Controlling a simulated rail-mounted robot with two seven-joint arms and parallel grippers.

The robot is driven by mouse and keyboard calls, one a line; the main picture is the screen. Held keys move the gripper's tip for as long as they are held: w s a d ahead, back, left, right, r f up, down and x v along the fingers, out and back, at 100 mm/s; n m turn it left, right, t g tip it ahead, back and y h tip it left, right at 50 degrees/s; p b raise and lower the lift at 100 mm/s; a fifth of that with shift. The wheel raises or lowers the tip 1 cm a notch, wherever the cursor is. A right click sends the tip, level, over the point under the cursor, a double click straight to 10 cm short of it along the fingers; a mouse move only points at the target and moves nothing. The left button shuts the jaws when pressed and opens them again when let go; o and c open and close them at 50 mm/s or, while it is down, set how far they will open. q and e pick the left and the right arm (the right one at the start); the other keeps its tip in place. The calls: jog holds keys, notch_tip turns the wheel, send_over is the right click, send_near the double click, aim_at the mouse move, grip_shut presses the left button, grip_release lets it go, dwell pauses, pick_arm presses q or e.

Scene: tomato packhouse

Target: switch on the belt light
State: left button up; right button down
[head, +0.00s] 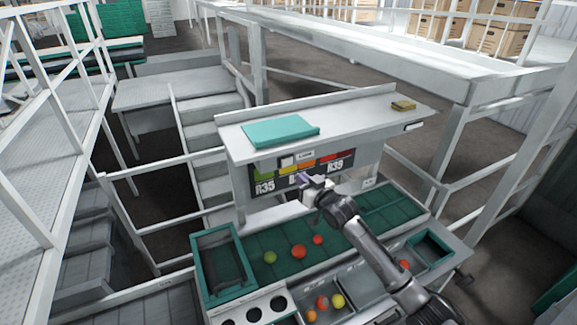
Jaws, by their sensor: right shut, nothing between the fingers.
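A small white switch plate (287,162) sits on the panel under the shelf's front edge. A small label (305,155) is beside it, its print too small to read surely. My right gripper (304,180) is shut and empty, just below and to the right of the plate in the picture, in front of the colour chart. I cannot tell whether it touches the panel. The green belt (336,229) runs below, and no lit lamp can be made out over it. My left gripper is out of view.
The shelf (360,108) holds a teal folder (279,131) and a small yellow-brown block (403,105). The colour chart (263,181) hangs below it. Several tomatoes (299,251) lie on the belt and in the front bins. A green-rimmed crate (196,262) stands at the left.

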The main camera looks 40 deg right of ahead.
aim_at(284, 164)
jog(key=w, duration=0.2)
jog(key=w+p, duration=0.1)
jog(key=w, duration=0.2)
jog(key=shift+d+r, duration=0.15)
jog(key=shift+w, duration=1)
jog(key=shift+w+p, duration=0.15)
jog(key=shift+p, duration=0.15)
